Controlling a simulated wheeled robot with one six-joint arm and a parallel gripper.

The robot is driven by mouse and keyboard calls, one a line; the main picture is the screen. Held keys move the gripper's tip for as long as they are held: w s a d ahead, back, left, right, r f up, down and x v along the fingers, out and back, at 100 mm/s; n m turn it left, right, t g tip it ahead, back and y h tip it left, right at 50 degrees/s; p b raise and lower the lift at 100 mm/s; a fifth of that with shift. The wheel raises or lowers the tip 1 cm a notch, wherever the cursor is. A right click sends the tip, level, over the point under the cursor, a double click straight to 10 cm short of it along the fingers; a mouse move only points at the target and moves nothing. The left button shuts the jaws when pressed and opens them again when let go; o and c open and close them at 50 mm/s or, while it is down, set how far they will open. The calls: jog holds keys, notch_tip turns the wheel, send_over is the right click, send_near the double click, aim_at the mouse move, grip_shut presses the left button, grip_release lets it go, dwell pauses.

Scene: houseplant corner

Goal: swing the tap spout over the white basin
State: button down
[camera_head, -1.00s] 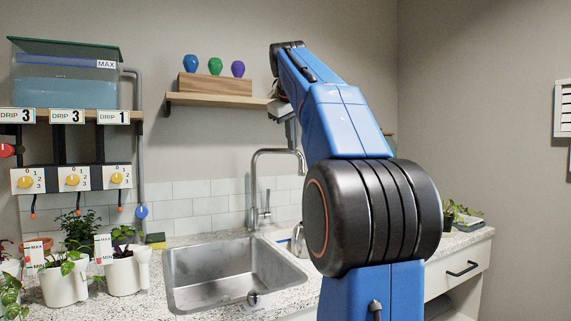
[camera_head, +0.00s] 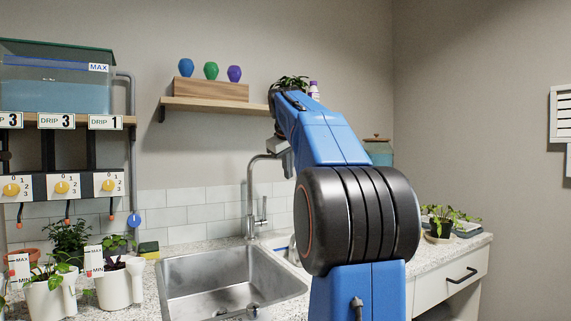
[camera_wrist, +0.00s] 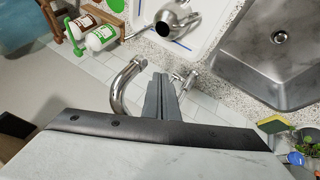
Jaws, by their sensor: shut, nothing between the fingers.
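The steel tap (camera_head: 250,200) stands behind the sink, its spout arching right toward my gripper (camera_head: 284,150), whose fingers are hard to make out in the head view. In the wrist view, my gripper's fingers (camera_wrist: 163,97) are together and empty. The curved spout (camera_wrist: 120,88) is just left of them, and the tap's lever and body (camera_wrist: 186,80) are just right. I cannot tell whether the fingers touch the spout. The white basin (camera_wrist: 203,28) is at the top of the wrist view, with a metal jug (camera_wrist: 177,25) over it. My arm hides most of the basin in the head view.
The steel sink (camera_head: 215,280) is left of the basin. A sponge (camera_head: 148,249) and potted plants (camera_head: 115,285) stand left of it. The wooden shelf (camera_head: 215,104) hangs above the tap.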

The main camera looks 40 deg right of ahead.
jog(key=shift+w+d, duration=0.1)
jog(key=shift+d, duration=1.3)
jog(key=w+d+n+t+y, duration=0.1)
jog(key=d+n, duration=0.1)
jog(key=d, duration=0.5)
jog(key=shift+w, duration=0.4)
jog(key=shift+r, duration=0.1)
